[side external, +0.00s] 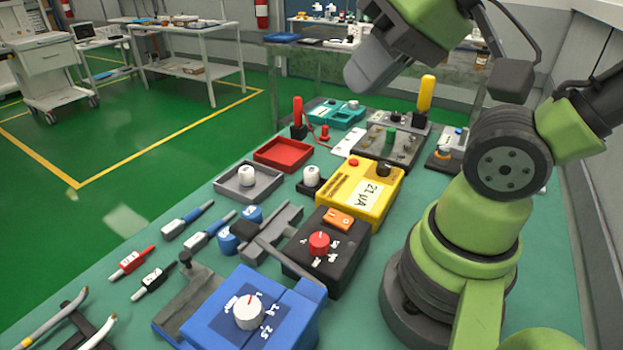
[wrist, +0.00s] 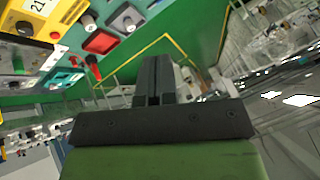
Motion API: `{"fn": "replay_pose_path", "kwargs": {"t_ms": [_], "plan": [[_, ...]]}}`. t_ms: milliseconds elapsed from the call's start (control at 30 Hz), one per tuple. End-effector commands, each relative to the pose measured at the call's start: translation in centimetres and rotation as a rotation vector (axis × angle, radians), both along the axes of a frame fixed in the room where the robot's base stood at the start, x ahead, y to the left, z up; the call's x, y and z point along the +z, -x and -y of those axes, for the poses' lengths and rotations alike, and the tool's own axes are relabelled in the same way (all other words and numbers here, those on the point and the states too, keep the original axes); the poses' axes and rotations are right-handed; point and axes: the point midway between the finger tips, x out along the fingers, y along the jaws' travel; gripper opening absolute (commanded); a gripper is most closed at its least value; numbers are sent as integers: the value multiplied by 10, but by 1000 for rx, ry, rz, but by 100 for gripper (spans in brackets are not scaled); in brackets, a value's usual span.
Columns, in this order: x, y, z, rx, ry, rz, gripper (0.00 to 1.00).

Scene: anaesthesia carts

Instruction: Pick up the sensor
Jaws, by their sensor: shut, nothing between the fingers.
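Nothing is labelled as a sensor, and I cannot tell which object it is. A white knob-like cylinder (side external: 246,176) stands in a grey tray (side external: 226,190), and it also shows in the wrist view (wrist: 129,23). A similar white cylinder (side external: 312,176) sits on a black block right of the tray. My gripper (side external: 366,66) is raised above the far part of the bench in the side view, apart from everything there. In the wrist view its fingers (wrist: 153,75) are closed together and empty.
An empty red tray (side external: 283,153) lies behind the grey tray. A yellow meter box (side external: 365,195), a black box with a red knob (side external: 330,248) and a blue box (side external: 245,315) stand near my arm. Upright red (side external: 297,112) and yellow (side external: 426,95) handles stand farther back.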

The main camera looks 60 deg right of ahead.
Motion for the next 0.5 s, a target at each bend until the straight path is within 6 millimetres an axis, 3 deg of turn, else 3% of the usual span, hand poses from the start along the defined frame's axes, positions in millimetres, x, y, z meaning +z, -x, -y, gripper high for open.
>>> {"fn": "replay_pose_path", "kwargs": {"t_ms": [167, 433, 500], "plan": [[0, 0, 0, 0, 0, 0, 2], [0, 0, 0, 0, 0, 0, 64], [0, 0, 0, 0, 0, 0, 65]]}}
